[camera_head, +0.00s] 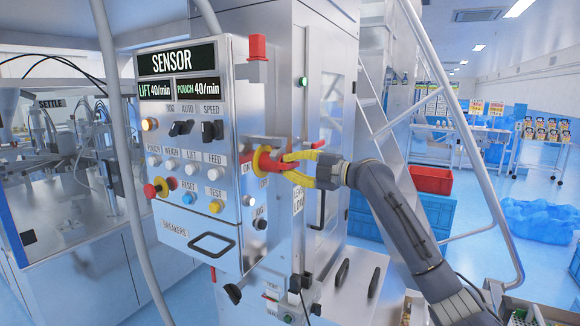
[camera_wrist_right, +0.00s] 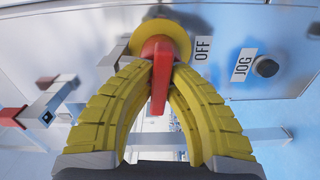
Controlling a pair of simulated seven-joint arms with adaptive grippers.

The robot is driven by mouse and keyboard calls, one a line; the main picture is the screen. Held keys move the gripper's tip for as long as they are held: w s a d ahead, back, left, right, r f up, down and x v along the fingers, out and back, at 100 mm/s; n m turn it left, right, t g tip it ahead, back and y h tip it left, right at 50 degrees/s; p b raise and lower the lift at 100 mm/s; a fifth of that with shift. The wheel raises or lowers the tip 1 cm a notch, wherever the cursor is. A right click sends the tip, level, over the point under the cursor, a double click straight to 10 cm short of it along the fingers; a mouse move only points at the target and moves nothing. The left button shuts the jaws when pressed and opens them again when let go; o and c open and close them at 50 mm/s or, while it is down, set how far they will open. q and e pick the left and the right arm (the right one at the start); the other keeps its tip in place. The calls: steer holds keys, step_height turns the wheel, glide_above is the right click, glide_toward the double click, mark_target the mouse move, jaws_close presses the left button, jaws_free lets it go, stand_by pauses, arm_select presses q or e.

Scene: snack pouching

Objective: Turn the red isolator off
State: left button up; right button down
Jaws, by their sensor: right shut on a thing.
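The red isolator (camera_head: 265,160) is a red handle on a yellow round base at the right edge of the control panel (camera_head: 223,55). In the right wrist view the red handle (camera_wrist_right: 157,72) stands out from the yellow disc (camera_wrist_right: 160,32), with an OFF label beside it. My right gripper (camera_head: 284,166) has yellow fingers and comes in from the right. Its fingertips (camera_wrist_right: 158,66) are shut on the red handle, one on each side. The ON label shows left of the isolator in the head view; the fingers partly hide the handle. My left gripper is not in view.
A JOG knob (camera_wrist_right: 265,66) sits close to the isolator. A red emergency button (camera_head: 161,187) and several other knobs are on the panel. A red lamp (camera_head: 257,47) is on top. A stair rail (camera_head: 460,120) and a blue crate (camera_head: 437,212) stand to the right.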

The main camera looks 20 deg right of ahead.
steer(key=m, duration=1.2)
steer(key=shift+m, duration=2.1)
steer(key=c, duration=1.4)
jaws_free()
steer(key=shift+o, duration=0.2)
steer(key=v, duration=1.2)
